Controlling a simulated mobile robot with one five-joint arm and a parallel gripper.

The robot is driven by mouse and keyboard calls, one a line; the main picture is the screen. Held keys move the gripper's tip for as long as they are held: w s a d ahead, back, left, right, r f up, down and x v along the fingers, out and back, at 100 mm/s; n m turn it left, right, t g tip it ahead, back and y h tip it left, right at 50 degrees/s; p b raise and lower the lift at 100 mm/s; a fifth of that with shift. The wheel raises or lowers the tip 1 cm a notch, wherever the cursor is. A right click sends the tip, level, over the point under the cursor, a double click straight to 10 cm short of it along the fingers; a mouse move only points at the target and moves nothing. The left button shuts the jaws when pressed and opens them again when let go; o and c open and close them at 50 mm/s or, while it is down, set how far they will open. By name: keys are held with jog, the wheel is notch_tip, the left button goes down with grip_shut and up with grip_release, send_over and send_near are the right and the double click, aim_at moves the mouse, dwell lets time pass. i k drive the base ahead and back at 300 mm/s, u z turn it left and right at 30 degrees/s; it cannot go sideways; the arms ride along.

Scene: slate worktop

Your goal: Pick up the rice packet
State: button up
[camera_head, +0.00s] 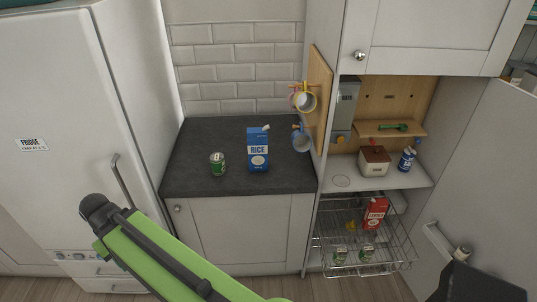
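The rice packet (258,150) is a blue and white carton lettered RICE. It stands upright on the dark slate worktop (215,140), right of the middle. My green arm link, with a dark rounded joint at its upper left end, crosses the lower left of the view, in front of the cabinet below the worktop. My gripper's fingers do not show. Nothing touches the rice packet.
A green can (218,164) stands left of the packet. A wire basket (365,236) holding a red packet (376,213) is pulled out. The fridge (62,130) is at left.

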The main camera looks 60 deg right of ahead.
aim_at(257, 136)
jog(key=u, duration=0.45)
jog(key=k, duration=0.1)
jog(key=z, duration=3.55)
jog(key=k, duration=0.9)
jog(key=u, duration=1.15)
jog(key=i, duration=1.05)
jog(key=u, duration=0.15)
jog(key=k, duration=0.2)
jog(key=u, duration=0.4)
